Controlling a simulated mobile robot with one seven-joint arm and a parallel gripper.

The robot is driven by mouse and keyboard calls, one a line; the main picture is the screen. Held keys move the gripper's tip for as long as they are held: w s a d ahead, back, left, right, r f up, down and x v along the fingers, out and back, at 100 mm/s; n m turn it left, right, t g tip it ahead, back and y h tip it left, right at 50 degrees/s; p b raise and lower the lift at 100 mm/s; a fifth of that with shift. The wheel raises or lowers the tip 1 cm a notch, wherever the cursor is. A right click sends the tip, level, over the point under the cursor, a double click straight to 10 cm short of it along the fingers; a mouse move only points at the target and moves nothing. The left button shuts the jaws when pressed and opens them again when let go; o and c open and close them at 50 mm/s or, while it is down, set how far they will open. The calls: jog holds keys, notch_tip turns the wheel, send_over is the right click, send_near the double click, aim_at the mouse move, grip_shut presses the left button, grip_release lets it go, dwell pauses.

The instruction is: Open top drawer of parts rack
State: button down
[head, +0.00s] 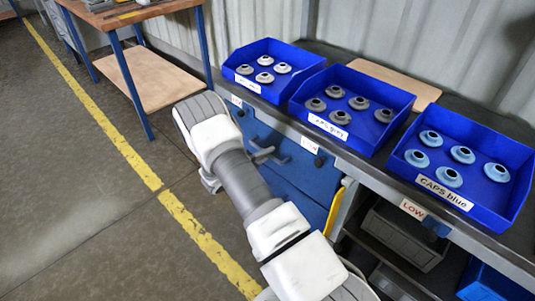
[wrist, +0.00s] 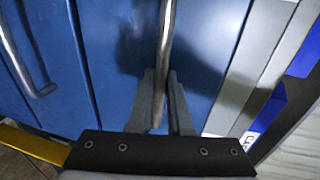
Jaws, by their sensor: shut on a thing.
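The parts rack is a blue drawer unit (head: 300,180) under the bench; my arm covers part of it in the head view. In the wrist view, the top drawer's blue front (wrist: 215,55) lies beside the grey bench edge, with a metal bar handle (wrist: 165,35) across it. My gripper (wrist: 163,80) has its two grey fingers on either side of this handle and is shut on it. The gripper is small in the head view (head: 264,152), close to the drawer front. I see no clear gap around the drawer front. A lower drawer's handle (wrist: 40,85) shows at left in the wrist view.
Blue bins of caps (head: 268,70), (head: 352,108), (head: 465,167) stand on the bench above. Open shelves with a grey crate (head: 403,236) lie to the right. A wooden table (head: 135,15) stands at back left. The floor on the left is clear, with a yellow line (head: 130,155).

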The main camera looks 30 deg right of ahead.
dwell(0.5)
jog(key=f+v, duration=0.2)
jog(key=v, duration=1)
jog(key=a+f+v, duration=0.1)
jog(key=f+v, duration=0.2)
jog(key=v, duration=0.9)
jog(key=f+b+v, duration=0.1)
jog(key=f+v, duration=0.1)
jog(key=v, duration=1)
jog(key=shift+s+a+f, duration=0.2)
jog(key=shift+a+f, duration=0.05)
jog(key=shift+a, duration=0.25)
jog(key=c, duration=0.9)
grip_release()
jog(key=shift+o, duration=0.2)
jog(key=v, duration=1.7)
jog(key=shift+a+p, duration=0.2)
jog(key=shift+p, duration=0.25)
